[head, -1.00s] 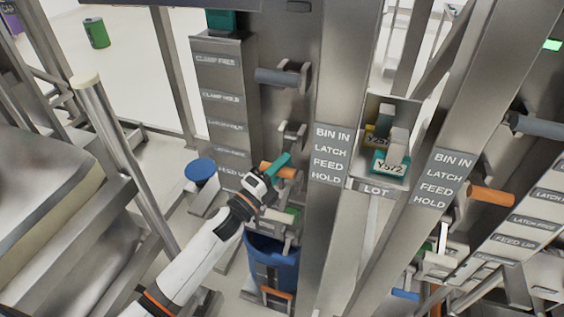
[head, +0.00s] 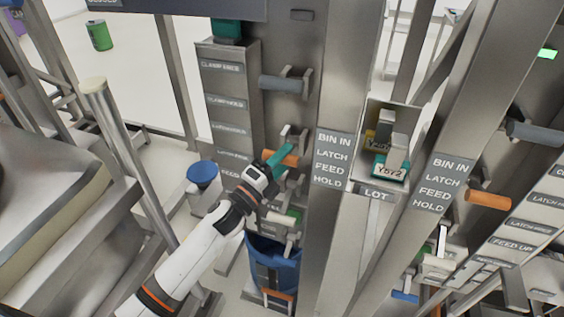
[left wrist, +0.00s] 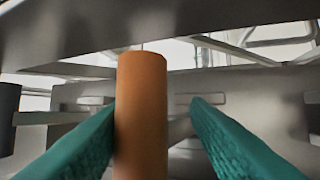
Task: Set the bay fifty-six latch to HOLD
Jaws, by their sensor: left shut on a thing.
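My left gripper (head: 279,158) is shut on an orange latch handle (head: 292,160) in the middle of the head view, left of a plate (head: 333,160) reading BIN IN, LATCH, FEED, HOLD. In the left wrist view the orange bar (left wrist: 141,115) stands upright between the teal fingers, against the left one. A gap shows at the right finger. In the picture the handle is about level with the plate's LATCH and FEED lines. A second orange handle (head: 488,200) sits right of a like plate (head: 440,183). No bay number is readable. My right gripper is not in view.
A grey handle (head: 284,83) sits above the held one. A blue bin (head: 273,262) is below. A lot holder with a Y572 tag (head: 390,170) stands between the posts. A labelled metal column (head: 229,100) rises left of the gripper. A blue-topped stool (head: 203,173) is near my arm.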

